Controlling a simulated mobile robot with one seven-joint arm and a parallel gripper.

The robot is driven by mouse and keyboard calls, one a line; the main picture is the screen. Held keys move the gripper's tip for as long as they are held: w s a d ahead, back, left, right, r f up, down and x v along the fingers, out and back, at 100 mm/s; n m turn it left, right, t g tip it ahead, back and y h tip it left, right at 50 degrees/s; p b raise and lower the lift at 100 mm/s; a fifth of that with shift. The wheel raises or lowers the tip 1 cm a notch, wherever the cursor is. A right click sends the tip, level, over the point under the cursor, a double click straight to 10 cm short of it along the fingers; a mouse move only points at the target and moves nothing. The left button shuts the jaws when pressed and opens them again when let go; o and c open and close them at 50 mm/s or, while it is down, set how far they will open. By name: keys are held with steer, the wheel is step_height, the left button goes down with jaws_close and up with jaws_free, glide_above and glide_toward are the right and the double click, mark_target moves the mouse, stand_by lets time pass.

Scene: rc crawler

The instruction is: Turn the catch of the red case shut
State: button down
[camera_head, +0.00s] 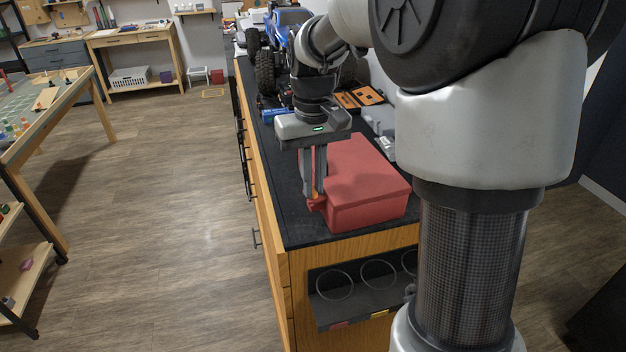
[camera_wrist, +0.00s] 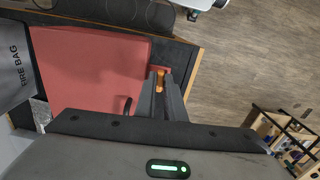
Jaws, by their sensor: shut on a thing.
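The red case (camera_head: 368,190) lies with its lid down on the black worktop, near the front end of the bench. It also fills the left of the wrist view (camera_wrist: 90,65). Its catch is a small orange piece (camera_wrist: 160,80) on the side facing the aisle, in a red mount (camera_head: 316,204). My gripper (camera_head: 315,192) points down at that side of the case, and its fingers (camera_wrist: 161,92) are shut on the catch. The fingers hide most of the catch, so its exact angle cannot be told.
A blue crawler truck with big black tyres (camera_head: 265,72) stands farther back on the bench. An orange tool case (camera_head: 360,98) lies behind the red case. In the wrist view a grey fire bag (camera_wrist: 14,65) lies beside the case. The aisle floor (camera_head: 170,190) is clear.

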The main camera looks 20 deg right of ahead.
steer(key=c, duration=2.1)
jaws_free()
steer(key=shift+r, duration=0.1)
step_height(320, 180, up, 17)
steer(key=shift+r+p, duration=0.15)
steer(key=shift+p, duration=0.7)
